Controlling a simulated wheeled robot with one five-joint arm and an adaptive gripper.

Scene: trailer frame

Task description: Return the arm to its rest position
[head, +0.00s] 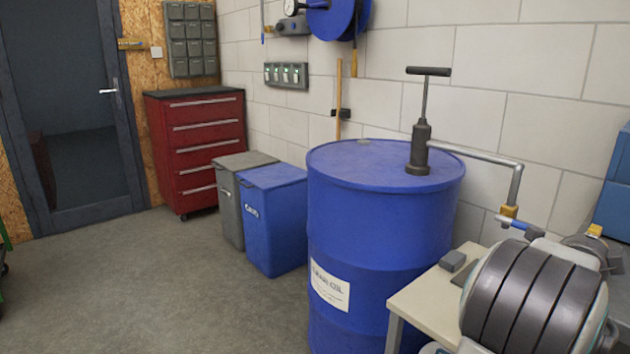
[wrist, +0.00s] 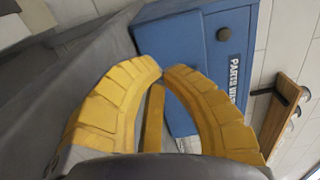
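My gripper (wrist: 162,71) shows in the wrist view as two curved yellow fingers. Their tips nearly meet, and I see no object pinched between the tips. A narrow yellow strip (wrist: 152,118) shows in the gap between the fingers; I cannot tell what it is. In the head view a large grey banded part of my arm fills the lower right corner, close to the worktable (head: 440,296). The gripper fingers cannot be made out clearly there.
A blue oil drum (head: 372,240) with a hand pump (head: 420,150) stands beside the worktable. Blue (head: 274,222) and grey (head: 232,200) bins and a red drawer cabinet (head: 195,148) stand along the wall. A blue parts washer (wrist: 195,60) is beyond my fingers.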

